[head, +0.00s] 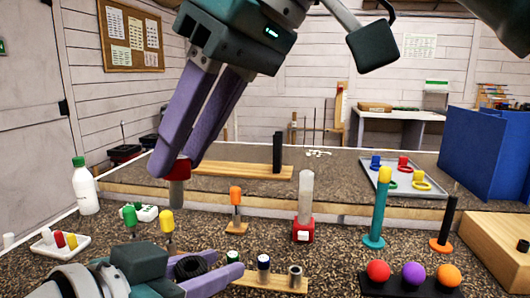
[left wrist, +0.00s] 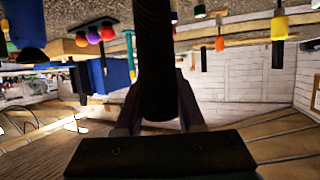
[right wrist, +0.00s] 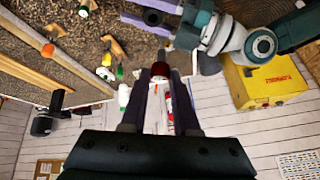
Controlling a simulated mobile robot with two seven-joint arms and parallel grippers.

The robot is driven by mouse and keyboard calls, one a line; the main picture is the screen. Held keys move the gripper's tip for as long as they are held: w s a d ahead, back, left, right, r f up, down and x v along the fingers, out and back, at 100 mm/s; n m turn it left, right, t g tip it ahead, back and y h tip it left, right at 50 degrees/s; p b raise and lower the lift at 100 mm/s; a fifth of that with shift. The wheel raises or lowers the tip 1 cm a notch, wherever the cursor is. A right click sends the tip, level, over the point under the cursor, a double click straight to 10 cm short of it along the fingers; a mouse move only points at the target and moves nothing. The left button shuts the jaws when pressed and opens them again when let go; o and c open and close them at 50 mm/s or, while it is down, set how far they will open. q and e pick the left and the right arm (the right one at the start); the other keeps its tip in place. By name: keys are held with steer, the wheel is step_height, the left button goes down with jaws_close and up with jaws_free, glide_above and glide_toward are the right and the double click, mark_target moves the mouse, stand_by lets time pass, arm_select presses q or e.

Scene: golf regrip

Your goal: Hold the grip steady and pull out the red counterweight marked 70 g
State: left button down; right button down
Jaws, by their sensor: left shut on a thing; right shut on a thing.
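My right gripper (head: 178,160) is shut on the red counterweight (head: 180,170), whose grey metal shank points down. In the right wrist view the red counterweight (right wrist: 160,73) sits between the fingertips, and its 70 g mark cannot be read. My left gripper (head: 207,278) is low at the front, shut on the black grip (head: 190,266). The ribbed grip (left wrist: 155,60) runs up between the fingers in the left wrist view. In the head view its round end faces up, below the counterweight. The counterweight's shank shows free, apart from the grip.
A white tray (head: 62,247) with small coloured pieces lies at the left, near a white bottle (head: 85,188). Green (head: 130,216) and yellow-topped (head: 167,222) pieces, an orange-topped stand (head: 236,196) and a red-based clear tube (head: 305,205) stand behind the left gripper. Coloured balls (head: 413,273) are at the right.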

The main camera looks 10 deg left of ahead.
arm_select(q)
steer(key=shift+c, duration=2.2)
jaws_free()
